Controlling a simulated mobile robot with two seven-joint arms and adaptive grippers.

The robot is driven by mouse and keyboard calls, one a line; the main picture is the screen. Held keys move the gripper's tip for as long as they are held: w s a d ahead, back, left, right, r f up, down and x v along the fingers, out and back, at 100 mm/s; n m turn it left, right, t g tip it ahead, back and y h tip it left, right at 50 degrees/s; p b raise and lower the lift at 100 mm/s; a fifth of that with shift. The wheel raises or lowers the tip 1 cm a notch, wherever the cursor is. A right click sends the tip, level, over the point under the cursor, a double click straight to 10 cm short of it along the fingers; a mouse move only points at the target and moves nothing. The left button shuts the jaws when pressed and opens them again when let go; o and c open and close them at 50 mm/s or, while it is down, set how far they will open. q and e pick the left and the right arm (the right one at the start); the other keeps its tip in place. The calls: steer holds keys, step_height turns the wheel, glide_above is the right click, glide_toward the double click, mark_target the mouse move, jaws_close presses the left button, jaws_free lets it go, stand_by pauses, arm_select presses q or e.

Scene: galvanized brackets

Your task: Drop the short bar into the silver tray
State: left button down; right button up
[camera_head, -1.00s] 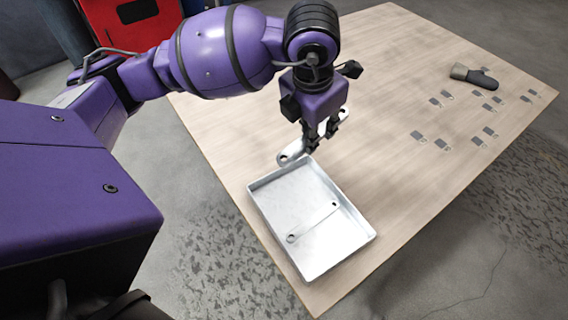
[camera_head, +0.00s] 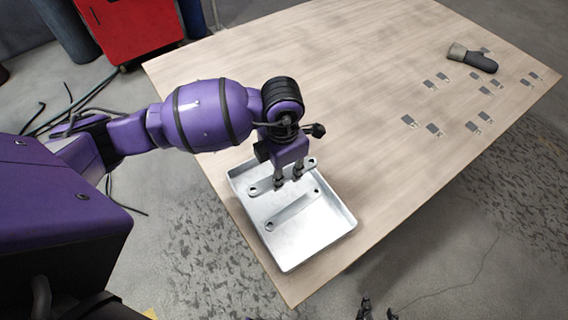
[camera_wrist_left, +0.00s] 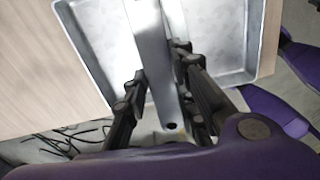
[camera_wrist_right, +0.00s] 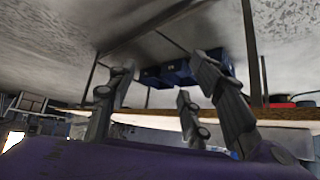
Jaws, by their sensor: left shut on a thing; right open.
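My left gripper (camera_head: 288,183) is shut on the short bar (camera_head: 262,187), a flat silver bar with rounded ends and holes. It holds the bar level above the back part of the silver tray (camera_head: 318,243). The left wrist view also shows the bar (camera_wrist_left: 152,60) between the fingers, with the tray (camera_wrist_left: 100,32) beneath. A second, similar bar (camera_head: 291,211) lies on the tray floor, in front of the held one. My right gripper (camera_head: 378,309) shows only its fingertips at the bottom edge, off the table. It is open and empty in the right wrist view (camera_wrist_right: 160,85).
The tray stands near the front left edge of the wooden table (camera_head: 350,95). A dark grey mitt (camera_head: 474,60) and several small grey pieces (camera_head: 434,129) lie at the far right. The table between is clear. A red cabinet (camera_head: 135,28) stands behind.

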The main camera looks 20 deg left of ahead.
mark_target(283, 175)
arm_select(q)
step_height(283, 175, down, 3)
steer(key=shift+s+r+b, duration=0.1)
steer(key=shift+b, duration=0.4)
steer(key=shift+f, duration=0.4)
arm_select(e)
steer(key=shift+w+d+f, duration=0.4)
steer(key=shift+w+d, duration=0.1)
steer(key=shift+w, duration=0.05)
arm_select(q)
steer(key=shift+r, duration=0.1)
steer(key=c, duration=1.7)
jaws_free()
steer(key=o, duration=0.3)
steer(key=shift+o, duration=0.2)
arm_select(e)
steer(key=shift+s+f, duration=0.2)
steer(key=shift+s, duration=0.15)
steer(key=shift+a, duration=0.1)
